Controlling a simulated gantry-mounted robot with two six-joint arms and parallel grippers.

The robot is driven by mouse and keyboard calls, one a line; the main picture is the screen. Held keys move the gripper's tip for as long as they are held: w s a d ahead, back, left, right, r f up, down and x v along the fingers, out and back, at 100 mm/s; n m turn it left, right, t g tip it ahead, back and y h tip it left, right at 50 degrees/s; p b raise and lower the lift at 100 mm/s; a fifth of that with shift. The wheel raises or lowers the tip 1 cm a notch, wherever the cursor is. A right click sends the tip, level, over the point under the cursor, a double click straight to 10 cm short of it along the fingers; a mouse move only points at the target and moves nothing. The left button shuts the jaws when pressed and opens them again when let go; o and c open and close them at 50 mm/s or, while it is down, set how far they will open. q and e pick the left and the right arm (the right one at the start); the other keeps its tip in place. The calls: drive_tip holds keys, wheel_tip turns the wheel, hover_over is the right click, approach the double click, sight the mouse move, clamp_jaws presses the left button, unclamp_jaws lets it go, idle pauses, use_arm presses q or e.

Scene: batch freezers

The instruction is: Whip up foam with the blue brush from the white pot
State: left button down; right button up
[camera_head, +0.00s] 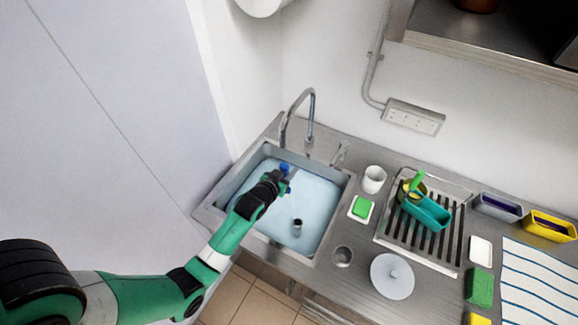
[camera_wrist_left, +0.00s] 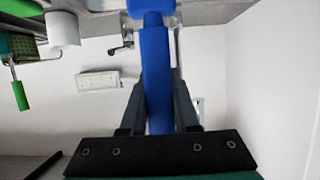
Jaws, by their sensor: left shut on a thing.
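My left gripper (camera_head: 277,181) is over the sink basin, shut on the blue brush (camera_wrist_left: 156,72). The brush's blue handle runs between the two dark fingers in the left wrist view, and a blue part of it (camera_head: 285,168) shows past the gripper in the head view. The sink (camera_head: 322,246) holds pale blue liquid; I cannot tell whether the brush touches it. The white pot (camera_head: 374,180) stands upright on the counter, right of the sink; it also shows in the left wrist view (camera_wrist_left: 63,29). My right gripper is in neither view.
The faucet (camera_head: 284,125) arches over the sink's back. A green sponge (camera_head: 362,207) lies right of the sink. A drying rack (camera_head: 440,253) holds a teal scoop (camera_head: 428,213). A round white lid (camera_head: 392,276) lies in front. A dark stopper-like piece (camera_head: 297,226) stands in the basin.

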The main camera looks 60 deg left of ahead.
use_arm(q)
wheel_tip(320, 180, down, 18)
drive_tip(key=b, duration=1.5)
drive_tip(key=shift+w+r+b, duration=0.25)
drive_tip(key=shift+w+b, duration=0.15)
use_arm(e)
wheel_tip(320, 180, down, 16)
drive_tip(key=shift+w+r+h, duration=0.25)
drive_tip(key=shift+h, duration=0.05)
